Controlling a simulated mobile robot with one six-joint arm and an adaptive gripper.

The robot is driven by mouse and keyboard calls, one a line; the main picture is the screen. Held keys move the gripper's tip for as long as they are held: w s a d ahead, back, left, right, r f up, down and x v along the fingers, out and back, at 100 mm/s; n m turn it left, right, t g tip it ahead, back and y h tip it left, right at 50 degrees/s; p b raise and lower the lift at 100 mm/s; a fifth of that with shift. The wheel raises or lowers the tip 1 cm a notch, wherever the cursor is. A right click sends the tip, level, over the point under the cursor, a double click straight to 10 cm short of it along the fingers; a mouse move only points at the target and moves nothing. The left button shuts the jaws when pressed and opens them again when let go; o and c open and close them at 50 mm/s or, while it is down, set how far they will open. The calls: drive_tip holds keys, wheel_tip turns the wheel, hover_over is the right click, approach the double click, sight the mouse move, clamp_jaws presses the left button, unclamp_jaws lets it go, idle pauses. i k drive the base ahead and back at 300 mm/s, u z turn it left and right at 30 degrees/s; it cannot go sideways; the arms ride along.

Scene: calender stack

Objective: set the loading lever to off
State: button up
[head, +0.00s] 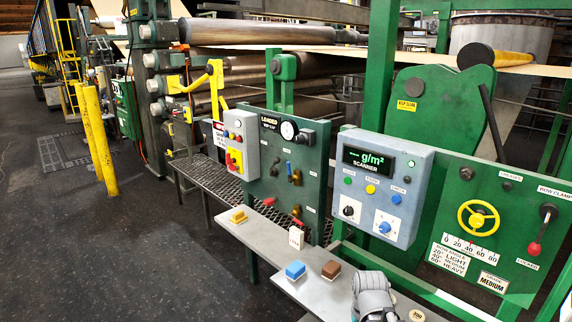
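A dark green panel (262,185) stands left of centre, with a black sign (270,123) reading "LOADED" at its top. A round white gauge (288,131) and a black knob or handle (305,138) sit beside the sign. Lower on the panel are a small blue handle (289,167) and a red handle (269,201). The smaller labels are too small to read, so I cannot tell which handle is the loading lever. My gripper (374,314) is at the bottom edge, grey, right of and nearer than this panel. Its fingertips are not clear.
A grey shelf (262,240) runs in front, carrying a yellow block (238,215), a white tag (296,238), a blue block (295,270) and a brown block (331,269). The scanner box (394,185) juts out at centre right. Yellow posts (96,140) stand left on open dark floor.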

sight(276, 160)
drive_tip(key=u, duration=0.4)
drive_tip(key=i, duration=1.15)
drive_tip(key=u, duration=0.45)
drive_tip(key=k, duration=0.9)
drive_tip(key=u, duration=0.1)
drive_tip(key=i, duration=0.7)
